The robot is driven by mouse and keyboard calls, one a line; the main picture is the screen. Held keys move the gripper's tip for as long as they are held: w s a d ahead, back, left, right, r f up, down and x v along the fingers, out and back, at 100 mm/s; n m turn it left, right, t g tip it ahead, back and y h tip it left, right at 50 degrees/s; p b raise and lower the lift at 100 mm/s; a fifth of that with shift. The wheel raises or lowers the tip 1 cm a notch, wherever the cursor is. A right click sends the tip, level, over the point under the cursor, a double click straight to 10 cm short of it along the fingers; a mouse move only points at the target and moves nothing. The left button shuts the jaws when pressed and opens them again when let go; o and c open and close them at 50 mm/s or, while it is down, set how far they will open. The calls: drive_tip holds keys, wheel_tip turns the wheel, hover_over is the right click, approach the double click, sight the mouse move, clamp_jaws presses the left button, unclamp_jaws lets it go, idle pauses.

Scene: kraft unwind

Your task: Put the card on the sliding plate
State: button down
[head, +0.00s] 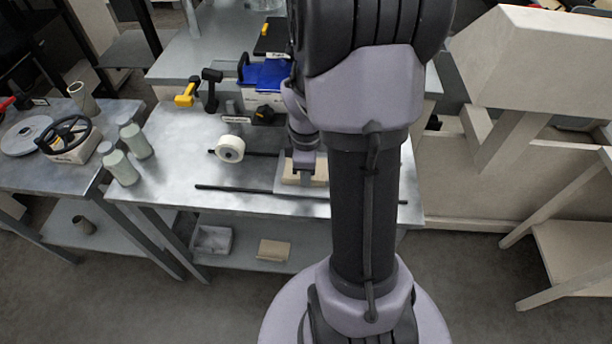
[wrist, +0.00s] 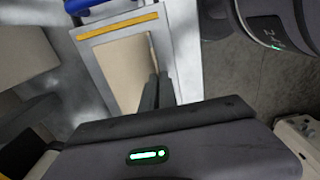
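A tan card (wrist: 126,70) lies flat over a light grey plate (wrist: 95,75) in the wrist view, with an orange strip (wrist: 118,26) along the plate's far edge. In the head view the plate (head: 285,187) sits by the dark rails near the table's front edge, and the card (head: 320,174) shows partly behind my arm. My gripper (wrist: 157,88) is at the card's near right edge, its dark fingers close together. Whether they pinch the card or only stand beside it is not clear. In the head view my gripper (head: 303,160) is just above the plate.
A white roll (head: 230,149) stands left of the plate. A long dark rod (head: 235,189) runs along the table front. Yellow and black clamps (head: 187,93) and a blue holder (head: 264,74) are behind. A tan piece (head: 273,249) lies on the lower shelf.

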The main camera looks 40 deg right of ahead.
drive_tip(key=c, duration=2.1)
unclamp_jaws()
drive_tip(key=shift+f, duration=0.2)
drive_tip(key=o, duration=0.4)
